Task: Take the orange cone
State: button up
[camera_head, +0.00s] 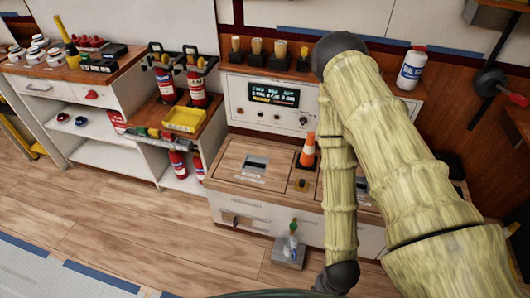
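An orange cone (308,151) with a pale band stands upright on the wooden top of the low white cabinet (250,213), just left of my arm. Its base sits close to a small dark fitting with a yellowish knob (301,184). My arm comes in from the right and bends down in front of the cabinet. The arm's lower end is at the bottom of the picture, and my gripper's fingers do not show. My arm hides part of the cabinet top to the right of the cone.
A panel with a lit display (274,95) stands behind the cone. Red fire extinguishers (196,87) and a yellow tray (186,118) are to the left. A white bottle (412,68) stands on the right shelf. A grey box (289,252) sits on the floor.

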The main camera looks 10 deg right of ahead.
aim_at(307, 161)
jog(key=u, duration=1)
jog(key=i, duration=1.15)
jog(key=z, duration=1.7)
